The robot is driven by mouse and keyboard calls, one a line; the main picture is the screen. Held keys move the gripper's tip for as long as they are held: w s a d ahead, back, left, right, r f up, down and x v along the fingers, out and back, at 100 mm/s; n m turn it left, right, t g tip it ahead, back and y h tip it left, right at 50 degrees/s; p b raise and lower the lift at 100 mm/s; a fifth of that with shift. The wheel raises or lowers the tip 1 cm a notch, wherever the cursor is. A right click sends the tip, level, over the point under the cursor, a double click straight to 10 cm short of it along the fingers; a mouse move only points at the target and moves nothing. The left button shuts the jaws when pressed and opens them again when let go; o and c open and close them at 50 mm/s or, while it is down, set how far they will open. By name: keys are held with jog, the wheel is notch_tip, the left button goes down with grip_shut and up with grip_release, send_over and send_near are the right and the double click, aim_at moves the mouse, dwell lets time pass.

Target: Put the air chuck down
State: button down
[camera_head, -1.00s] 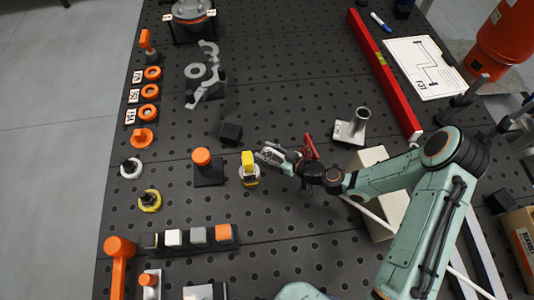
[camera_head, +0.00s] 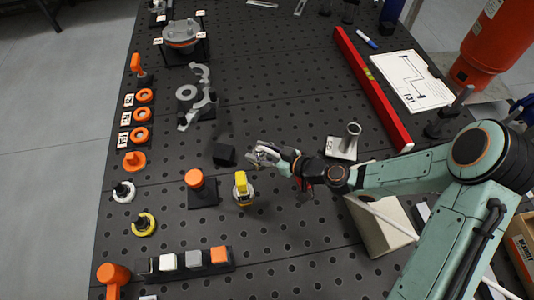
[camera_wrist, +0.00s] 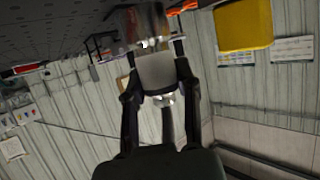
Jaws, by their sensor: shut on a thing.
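My gripper (camera_head: 262,153) is shut on a small metallic piece, which I take to be the air chuck (camera_wrist: 157,70). In the wrist view the piece is grey and rounded, between the two black fingers (camera_wrist: 160,85). A shiny, partly reddish cylinder (camera_wrist: 148,25) shows at the finger ends; I cannot tell whether it is part of the held piece. In the head view the gripper is over the perforated bench, right of a black block (camera_head: 224,155) and above a yellow-topped piece (camera_head: 241,187) in the picture. The held piece looks clear of the bench, but the height is hard to judge.
An orange-capped post (camera_head: 195,182) stands left of the yellow-topped piece. A holder with coloured blocks (camera_head: 182,262) lies nearer. Bare perforated bench (camera_head: 275,100) lies beyond the gripper.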

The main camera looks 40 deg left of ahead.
aim_at(259, 148)
notch_tip(259, 148, up, 15)
jog(key=w+d+f+m+t+h, duration=0.3)
jog(key=w+f+m+t+h, duration=0.1)
jog(key=w+f+m+t, duration=0.5)
jog(key=w+d+r+m+t+h, duration=0.5)
jog(key=w+r+m+h, duration=0.2)
jog(key=r+m+h, duration=0.25)
notch_tip(259, 148, down, 12)
jog(key=shift+n, duration=0.25)
jog(key=w+a+f, duration=0.2)
jog(key=w+f, duration=0.1)
jog(key=w+a+f, duration=0.2)
jog(key=w, duration=0.2)
jog(key=w+a+f, duration=0.2)
jog(key=w+f, duration=0.1)
jog(key=w, duration=0.1)
jog(key=shift+w+f, duration=0.25)
jog(key=shift+f, duration=0.05)
jog(key=shift+w+a+f, duration=0.2)
jog(key=shift+w+f, duration=0.1)
jog(key=shift+f, duration=1.65)
